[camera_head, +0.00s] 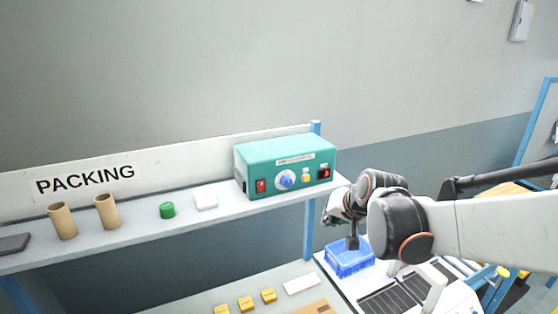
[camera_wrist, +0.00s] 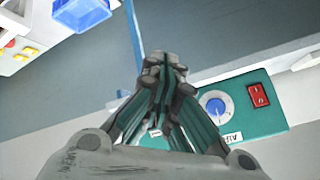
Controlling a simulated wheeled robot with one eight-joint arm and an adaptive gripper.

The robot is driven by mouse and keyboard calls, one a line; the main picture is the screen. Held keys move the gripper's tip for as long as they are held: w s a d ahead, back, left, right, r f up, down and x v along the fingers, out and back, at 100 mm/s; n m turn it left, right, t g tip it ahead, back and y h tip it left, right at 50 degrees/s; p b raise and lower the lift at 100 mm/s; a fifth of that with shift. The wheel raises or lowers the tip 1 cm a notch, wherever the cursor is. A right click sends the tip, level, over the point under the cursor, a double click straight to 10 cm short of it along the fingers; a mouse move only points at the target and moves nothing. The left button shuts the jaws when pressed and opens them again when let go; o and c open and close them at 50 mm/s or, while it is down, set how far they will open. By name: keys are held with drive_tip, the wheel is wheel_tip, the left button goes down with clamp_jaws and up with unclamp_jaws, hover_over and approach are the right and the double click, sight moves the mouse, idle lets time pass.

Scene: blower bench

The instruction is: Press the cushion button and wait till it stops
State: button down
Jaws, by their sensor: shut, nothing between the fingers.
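A teal control box (camera_head: 285,150) stands at the right end of the shelf. Its front has a red rocker switch (camera_head: 261,187), a blue knob (camera_head: 286,180), a yellow button (camera_head: 305,176) and a red-lit dark part (camera_head: 324,173). The small labels are unreadable, so I cannot tell which control is the cushion button. The box also shows in the wrist view (camera_wrist: 260,122), with its knob (camera_wrist: 215,107) and red switch (camera_wrist: 258,95); my fingers hide the yellow button there. My gripper (camera_wrist: 165,62) is shut and empty. In the head view it is right of the box, apart from it.
The shelf (camera_head: 135,222) also holds a green cylinder (camera_head: 167,210), a white block (camera_head: 205,199) and two cardboard tubes (camera_head: 107,211). A blue bin (camera_head: 345,262) stands below my gripper. Yellow blocks (camera_head: 245,304) lie on the lower bench. A blue post (camera_head: 310,232) supports the shelf's right end.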

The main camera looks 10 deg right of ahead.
sight(306, 178)
drive_tip(key=w+p, duration=0.1)
drive_tip(key=w+r, duration=0.1)
drive_tip(key=w+r+p, duration=0.1)
drive_tip(key=shift+w+d+m+p, duration=0.2)
drive_tip(key=shift+d+m+p, duration=0.1)
drive_tip(key=shift+m, duration=0.1)
drive_tip(key=w+a, duration=0.2)
drive_tip(key=w, duration=0.6)
drive_tip(key=shift+w+a, duration=0.2)
drive_tip(key=shift+a, duration=0.2)
idle(1.3)
drive_tip(key=shift+w+a+b, duration=0.15)
drive_tip(key=shift+w+b, duration=0.25)
